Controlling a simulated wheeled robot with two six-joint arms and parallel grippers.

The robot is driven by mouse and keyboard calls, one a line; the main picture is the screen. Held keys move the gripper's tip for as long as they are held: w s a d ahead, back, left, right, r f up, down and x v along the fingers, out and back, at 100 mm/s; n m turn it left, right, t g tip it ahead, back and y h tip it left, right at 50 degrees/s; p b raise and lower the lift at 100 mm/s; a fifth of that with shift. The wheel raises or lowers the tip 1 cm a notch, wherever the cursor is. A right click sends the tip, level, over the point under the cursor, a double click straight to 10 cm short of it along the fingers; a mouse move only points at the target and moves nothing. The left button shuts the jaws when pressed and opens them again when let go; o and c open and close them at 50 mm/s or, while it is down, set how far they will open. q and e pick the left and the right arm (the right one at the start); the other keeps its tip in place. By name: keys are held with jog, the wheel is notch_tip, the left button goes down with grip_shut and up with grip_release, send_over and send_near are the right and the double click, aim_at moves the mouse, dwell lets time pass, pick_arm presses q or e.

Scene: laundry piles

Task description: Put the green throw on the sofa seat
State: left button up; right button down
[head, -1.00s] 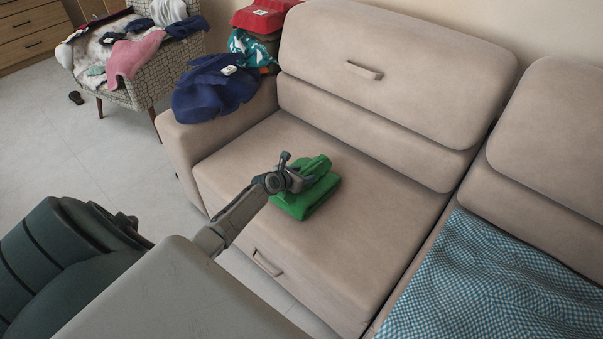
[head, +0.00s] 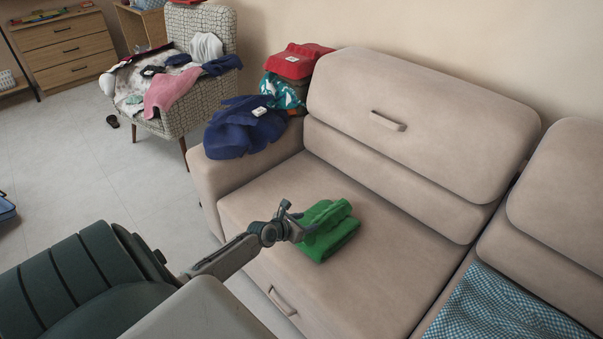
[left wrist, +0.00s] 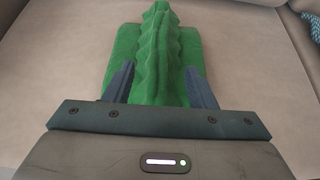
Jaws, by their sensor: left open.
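The green throw (head: 335,238) lies folded on the beige sofa seat (head: 385,245), with a raised ridge along its top. My left gripper (head: 298,220) is at the throw's left edge in the head view. In the left wrist view, the open fingers (left wrist: 160,88) stand either side of the throw's raised ridge (left wrist: 155,45), with its flatter part beyond. I cannot tell whether the fingers touch the cloth. My right gripper is not in view.
A blue checked cloth (head: 500,312) lies on the neighbouring seat at right. Navy clothing (head: 240,130) covers the left armrest, near a red item (head: 295,62). A patterned chair (head: 205,115) holds more laundry. The seat right of the throw is clear.

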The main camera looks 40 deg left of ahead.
pick_arm(q)
jog(key=shift+v, duration=0.75)
jog(key=s+d+r+m+h, duration=0.1)
jog(key=s+d+r+m, duration=0.1)
jog(key=d+m, duration=0.65)
jog(key=s+d+r+m, duration=0.3)
jog(key=d+m, duration=0.4)
jog(key=m, duration=0.3)
jog(key=s+a+f+m+g+y, duration=0.1)
jog(key=s+f+m+g, duration=0.2)
jog(key=s+f+m, duration=0.5)
jog(key=s+f+m+g+y, duration=0.1)
jog(key=s+f+m+g, duration=0.3)
jog(key=f, duration=0.9)
jog(key=s+f+m+g, duration=0.1)
jog(key=s+f+m, duration=0.1)
jog(key=s+f, duration=0.4)
jog(key=s+d+f+m+g, duration=0.1)
jog(key=s+f, duration=0.5)
jog(key=s, duration=0.8)
jog(key=shift+d+f+m+g+y, duration=0.2)
jog(key=shift+f+m+g+y, duration=0.15)
jog(key=shift+m+g, duration=0.6)
